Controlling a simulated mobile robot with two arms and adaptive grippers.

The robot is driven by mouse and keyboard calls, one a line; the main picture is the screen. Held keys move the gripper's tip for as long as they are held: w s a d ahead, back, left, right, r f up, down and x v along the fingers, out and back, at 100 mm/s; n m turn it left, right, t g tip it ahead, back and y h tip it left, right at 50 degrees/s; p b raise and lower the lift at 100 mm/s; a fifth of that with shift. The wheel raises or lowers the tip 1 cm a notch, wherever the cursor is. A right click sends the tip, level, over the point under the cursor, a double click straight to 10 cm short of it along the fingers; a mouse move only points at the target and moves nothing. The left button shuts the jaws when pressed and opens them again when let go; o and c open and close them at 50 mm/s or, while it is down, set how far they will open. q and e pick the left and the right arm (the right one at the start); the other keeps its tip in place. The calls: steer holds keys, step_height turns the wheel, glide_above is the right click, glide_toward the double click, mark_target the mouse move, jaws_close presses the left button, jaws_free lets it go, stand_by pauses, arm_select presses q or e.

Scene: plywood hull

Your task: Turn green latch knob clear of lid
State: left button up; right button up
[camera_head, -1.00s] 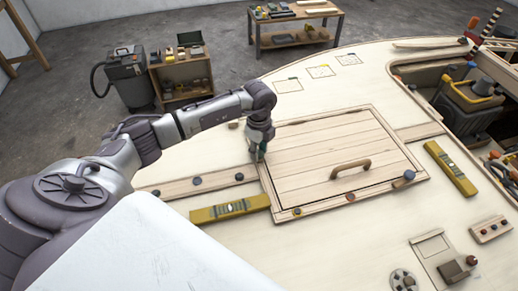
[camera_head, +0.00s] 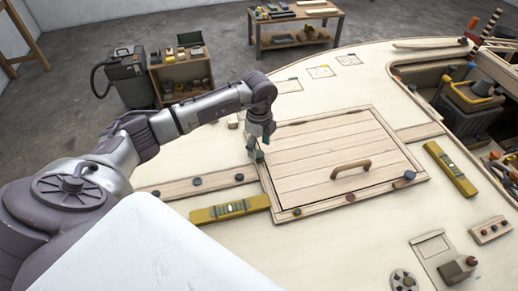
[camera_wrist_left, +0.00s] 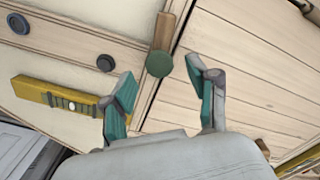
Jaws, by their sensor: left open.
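The green latch knob (camera_wrist_left: 160,63) is round and sits by the lid's left edge, with a short wooden bar (camera_wrist_left: 164,32) running from it along the seam. I cannot tell whether the bar overlaps the lid. In the head view the knob (camera_head: 259,155) shows just below my left gripper (camera_head: 262,143). The wrist view shows my left gripper (camera_wrist_left: 159,75) open, its teal-padded fingers apart on either side of the knob with visible gaps. The plank lid (camera_head: 335,150) is closed, with a wooden handle (camera_head: 351,168). My right gripper is not in view.
A yellow spirit level (camera_head: 230,209) lies left of the lid and another (camera_head: 450,167) to its right. Dark round knobs (camera_head: 197,181) sit on the wooden strip at left. A blue knob (camera_head: 409,175) is at the lid's right corner. An open hatch (camera_head: 470,105) is at upper right.

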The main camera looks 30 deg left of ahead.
mark_target(259, 154)
arm_select(q)
step_height(259, 154, up, 10)
steer(key=shift+f, duration=0.15)
steer(key=shift+f, duration=0.1)
stand_by(0.6)
